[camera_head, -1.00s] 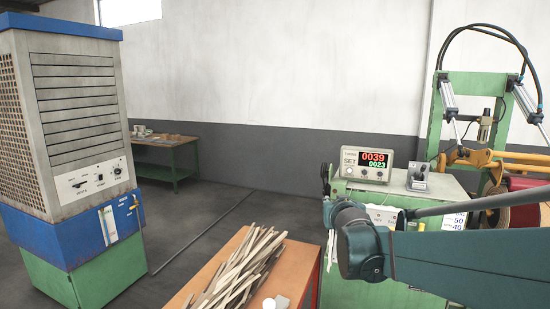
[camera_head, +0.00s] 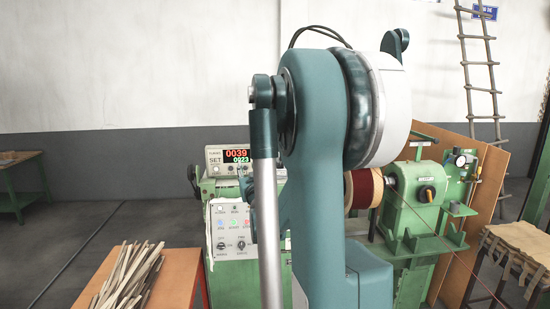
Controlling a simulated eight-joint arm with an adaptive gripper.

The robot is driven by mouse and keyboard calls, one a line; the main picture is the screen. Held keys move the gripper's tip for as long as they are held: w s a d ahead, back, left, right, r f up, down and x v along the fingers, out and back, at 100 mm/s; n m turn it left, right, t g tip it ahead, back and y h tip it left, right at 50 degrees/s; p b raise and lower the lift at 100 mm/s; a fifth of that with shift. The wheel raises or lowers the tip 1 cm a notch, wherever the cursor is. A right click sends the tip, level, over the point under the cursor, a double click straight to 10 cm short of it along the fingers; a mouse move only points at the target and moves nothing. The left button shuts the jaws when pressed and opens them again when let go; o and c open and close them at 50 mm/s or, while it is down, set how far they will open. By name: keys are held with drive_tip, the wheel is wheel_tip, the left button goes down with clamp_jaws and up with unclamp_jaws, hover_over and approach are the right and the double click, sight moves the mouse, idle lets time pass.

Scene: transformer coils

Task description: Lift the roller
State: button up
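No roller can be made out for sure in the head view. My own teal arm (camera_head: 315,130) stands upright across the middle and hides much of the green winding machine behind it. A dark red coil (camera_head: 366,188) with a pale flange shows just right of the arm, beside the green headstock (camera_head: 422,196). My gripper is not in view, so its hold cannot be seen.
A control box with a lit display (camera_head: 238,157) stands on the green cabinet left of my arm. An orange table (camera_head: 172,285) with wooden strips is at lower left. A ladder (camera_head: 480,75) leans at right, near a cloth-topped stand (camera_head: 520,245). Grey floor is open at left.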

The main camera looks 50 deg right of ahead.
drive_tip(key=s+d+f+t+p, duration=0.1)
drive_tip(key=s+d+f, duration=0.1)
drive_tip(key=d, duration=0.7)
drive_tip(key=s+d+f+n+t+h+p, duration=0.1)
drive_tip(key=s+d, duration=0.3)
drive_tip(key=d, duration=0.6)
drive_tip(key=shift+s+f+n+t+p, duration=0.3)
drive_tip(key=shift+f+t+p, duration=0.25)
drive_tip(key=shift+t+p, duration=0.1)
drive_tip(key=shift+d, duration=0.1)
drive_tip(key=shift+x, duration=3.9)
clamp_jaws()
